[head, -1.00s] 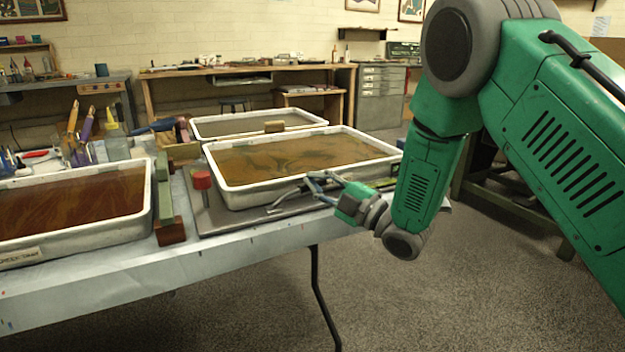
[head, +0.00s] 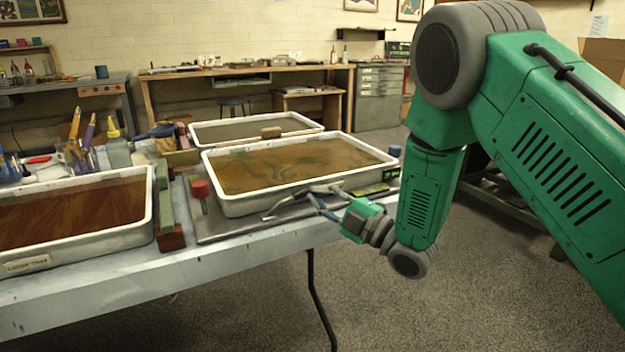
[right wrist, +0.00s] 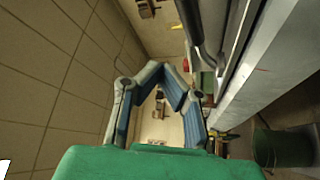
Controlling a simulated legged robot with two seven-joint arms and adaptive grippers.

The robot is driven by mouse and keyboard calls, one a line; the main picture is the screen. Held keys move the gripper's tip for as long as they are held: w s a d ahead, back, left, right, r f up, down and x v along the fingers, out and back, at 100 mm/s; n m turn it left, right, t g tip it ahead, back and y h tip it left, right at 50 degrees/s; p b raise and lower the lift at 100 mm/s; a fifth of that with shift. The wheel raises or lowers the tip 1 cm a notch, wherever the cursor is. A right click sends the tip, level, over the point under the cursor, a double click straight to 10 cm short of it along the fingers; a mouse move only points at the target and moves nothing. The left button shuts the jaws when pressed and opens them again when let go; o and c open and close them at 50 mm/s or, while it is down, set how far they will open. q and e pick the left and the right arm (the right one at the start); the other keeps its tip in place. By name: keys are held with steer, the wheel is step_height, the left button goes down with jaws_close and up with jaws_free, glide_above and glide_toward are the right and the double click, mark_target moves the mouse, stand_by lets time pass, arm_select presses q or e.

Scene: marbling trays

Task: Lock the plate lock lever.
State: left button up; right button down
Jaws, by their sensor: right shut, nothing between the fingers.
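A lever with a red knob (head: 200,188) on a thin stem stands at the left front of a grey metal plate (head: 222,226). I take it for the plate lock lever. A white-rimmed tray (head: 230,207) of amber liquid sits on this plate. My right gripper (head: 309,191) is shut and empty at the tray's front side, well to the right of the red knob. A curved grey bar (head: 275,213) lies just left of its fingertips; I cannot tell whether they touch. In the right wrist view the fingers (right wrist: 166,67) come together. My left gripper is out of view.
Another tray (head: 320,126) stands behind. A blue knob (head: 395,151) is at the right. The floor in front of the table is clear.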

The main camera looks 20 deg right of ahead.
steer(key=shift+s+d+f+p, duration=0.1)
steer(key=shift+s+f, duration=0.25)
steer(key=shift+s, duration=0.4)
steer(key=shift+s+d+f+p, duration=0.1)
steer(key=shift+s+f, duration=0.25)
steer(key=shift+s, duration=0.45)
steer(key=shift+s+f+p, duration=0.1)
steer(key=shift+s+f, duration=0.25)
steer(key=shift+s, duration=0.4)
